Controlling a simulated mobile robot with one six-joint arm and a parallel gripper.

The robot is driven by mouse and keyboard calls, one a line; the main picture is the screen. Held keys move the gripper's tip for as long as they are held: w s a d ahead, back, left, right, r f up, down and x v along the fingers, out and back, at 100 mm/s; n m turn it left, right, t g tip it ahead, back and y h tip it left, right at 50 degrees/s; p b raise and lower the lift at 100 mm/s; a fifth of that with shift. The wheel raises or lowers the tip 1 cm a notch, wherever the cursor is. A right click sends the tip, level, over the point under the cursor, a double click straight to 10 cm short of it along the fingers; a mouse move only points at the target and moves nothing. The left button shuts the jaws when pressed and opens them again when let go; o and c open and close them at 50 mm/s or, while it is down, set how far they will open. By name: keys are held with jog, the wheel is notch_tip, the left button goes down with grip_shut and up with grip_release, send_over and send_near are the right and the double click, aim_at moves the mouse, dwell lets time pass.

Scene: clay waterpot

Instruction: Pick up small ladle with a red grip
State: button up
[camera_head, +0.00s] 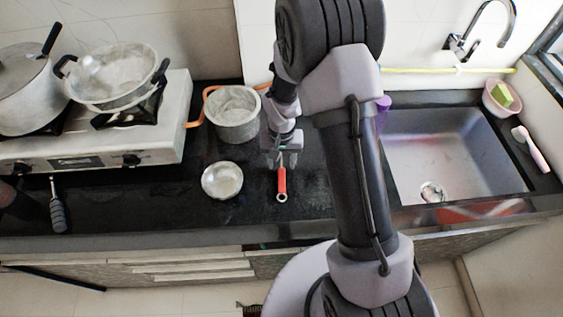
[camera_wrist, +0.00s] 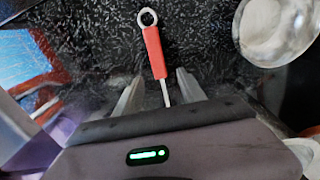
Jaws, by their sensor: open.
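The small ladle with a red grip (camera_head: 282,181) lies on the black counter, its ringed handle end toward the front edge. In the wrist view its red grip (camera_wrist: 153,52) points away from my gripper, and a thin metal shaft runs back between the fingers. My gripper (camera_head: 284,160) is open just behind the red grip, over the shaft. In the wrist view the fingers of my gripper (camera_wrist: 158,92) stand on both sides of the shaft, apart from it. The ladle's bowl is hidden under my gripper.
A small metal bowl (camera_head: 222,181) stands left of the ladle, and a pot with orange handles (camera_head: 233,114) behind it. A stove (camera_head: 150,135) with pots is at the left. A sink (camera_head: 450,150) is at the right. A black-handled utensil (camera_head: 58,212) lies at the front left.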

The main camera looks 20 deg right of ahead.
aim_at(282, 171)
notch_tip(282, 171, down, 4)
jog(key=shift+f+b, duration=0.2)
jog(key=shift+b, duration=0.4)
jog(key=shift+r, duration=0.15)
jog(key=shift+c, duration=0.7)
grip_shut()
